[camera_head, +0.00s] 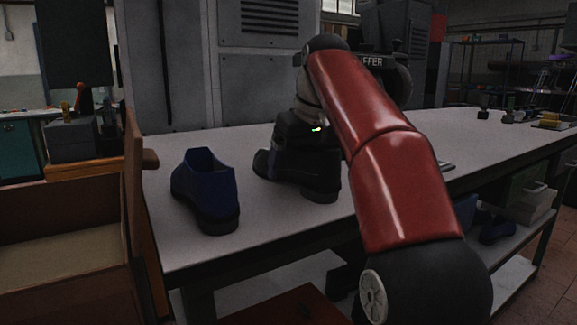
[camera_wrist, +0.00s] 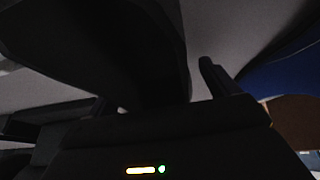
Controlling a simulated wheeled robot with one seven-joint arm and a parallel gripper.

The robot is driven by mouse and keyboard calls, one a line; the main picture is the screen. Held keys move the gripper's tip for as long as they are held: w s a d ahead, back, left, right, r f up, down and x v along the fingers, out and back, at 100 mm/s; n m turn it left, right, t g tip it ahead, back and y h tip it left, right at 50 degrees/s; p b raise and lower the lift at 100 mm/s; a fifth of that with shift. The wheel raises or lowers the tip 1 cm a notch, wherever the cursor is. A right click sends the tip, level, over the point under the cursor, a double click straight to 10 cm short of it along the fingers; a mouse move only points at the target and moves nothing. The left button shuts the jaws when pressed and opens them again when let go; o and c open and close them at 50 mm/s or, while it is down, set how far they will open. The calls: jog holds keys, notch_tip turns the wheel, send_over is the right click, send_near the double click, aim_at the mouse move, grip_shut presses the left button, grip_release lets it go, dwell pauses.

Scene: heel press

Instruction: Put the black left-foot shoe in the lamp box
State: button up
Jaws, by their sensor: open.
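A black shoe (camera_head: 318,176) stands on the grey-white bench top in the head view. My gripper (camera_head: 297,138) is right at the top of this shoe, and its body hides the shoe's upper part. In the wrist view a large dark form, apparently the black shoe (camera_wrist: 110,45), fills the space ahead of my gripper. One dark finger shows to the right of it. My gripper is open; whether a finger touches the shoe is too dark to tell. I cannot identify the lamp box for certain in either view.
A blue shoe (camera_head: 205,190) stands left of the black one and shows at the right of the wrist view (camera_wrist: 287,78). An open brown wooden box (camera_head: 65,280) is at the lower left. A grey machine cabinet (camera_head: 215,90) stands behind. The bench (camera_head: 275,228) is clear in front.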

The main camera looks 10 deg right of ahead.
jog(key=shift+w+f, duration=0.1)
jog(key=shift+f, duration=0.25)
jog(key=shift+r, duration=0.1)
jog(key=c, duration=1.4)
